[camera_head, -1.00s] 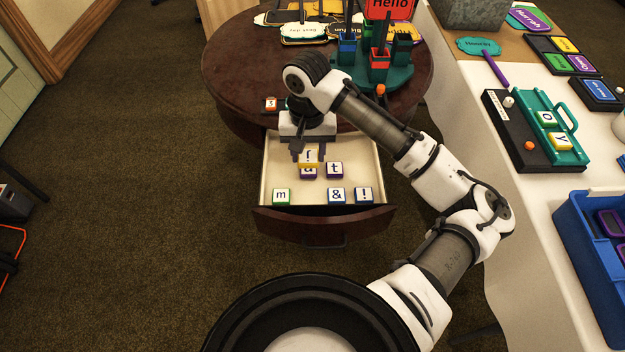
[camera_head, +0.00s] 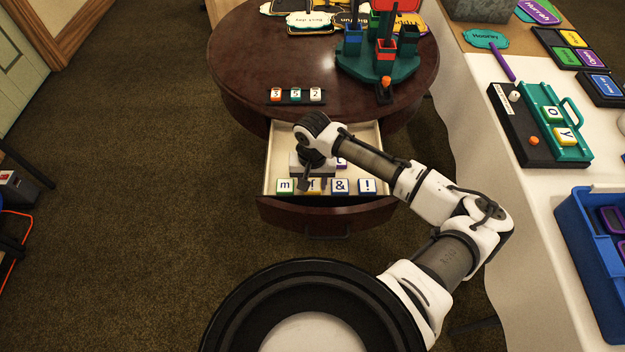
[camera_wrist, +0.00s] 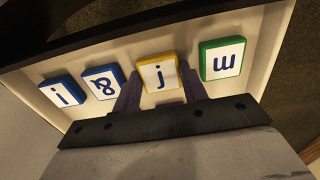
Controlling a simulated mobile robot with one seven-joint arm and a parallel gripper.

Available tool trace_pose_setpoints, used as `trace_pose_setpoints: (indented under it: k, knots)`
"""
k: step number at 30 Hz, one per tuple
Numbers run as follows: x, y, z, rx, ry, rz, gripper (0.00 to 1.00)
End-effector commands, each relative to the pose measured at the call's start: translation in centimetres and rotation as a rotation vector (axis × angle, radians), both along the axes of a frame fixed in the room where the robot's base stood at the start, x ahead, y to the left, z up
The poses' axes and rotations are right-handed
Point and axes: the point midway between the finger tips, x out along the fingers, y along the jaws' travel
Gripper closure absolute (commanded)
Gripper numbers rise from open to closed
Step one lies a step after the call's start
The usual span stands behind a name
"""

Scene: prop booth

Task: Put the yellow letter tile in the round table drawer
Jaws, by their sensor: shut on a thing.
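The yellow letter tile (camera_head: 315,186) is inside the open round table drawer (camera_head: 326,214), in line with the front row of tiles. It sits between the green "m" tile (camera_head: 285,186) and the blue "&" tile (camera_head: 339,186). My gripper (camera_head: 314,188) is down in the drawer, shut on the yellow tile. In the wrist view the yellow tile (camera_wrist: 158,73) shows between my two fingers (camera_wrist: 160,92), its letter upside down. It appears level with its neighbours; I cannot tell whether it touches the drawer floor.
A blue "!" tile (camera_head: 367,186) lies at the right of the row. A purple tile (camera_head: 342,163) behind is partly hidden by my arm. The round table top (camera_head: 255,60) holds a rack of number tiles (camera_head: 296,96) and a teal organiser (camera_head: 375,68). A white-covered table stands right.

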Motion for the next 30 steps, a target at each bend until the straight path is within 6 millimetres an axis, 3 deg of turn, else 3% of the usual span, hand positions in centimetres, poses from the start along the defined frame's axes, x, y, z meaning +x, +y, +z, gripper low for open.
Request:
trace_pose_setpoints:
  k: [9,10,14,24,30]
  knots:
    - [0.0,0.0,-0.4,0.001,0.000,0.000,0.79]
    - [0.0,0.0,-0.3,0.000,-0.001,0.000,0.53]
    - [0.0,0.0,-0.3,0.000,0.000,0.000,0.36]
    - [0.0,0.0,0.0,-0.001,-0.001,0.000,0.36]
    - [0.1,0.0,2.7,0.001,-0.004,0.001,0.36]
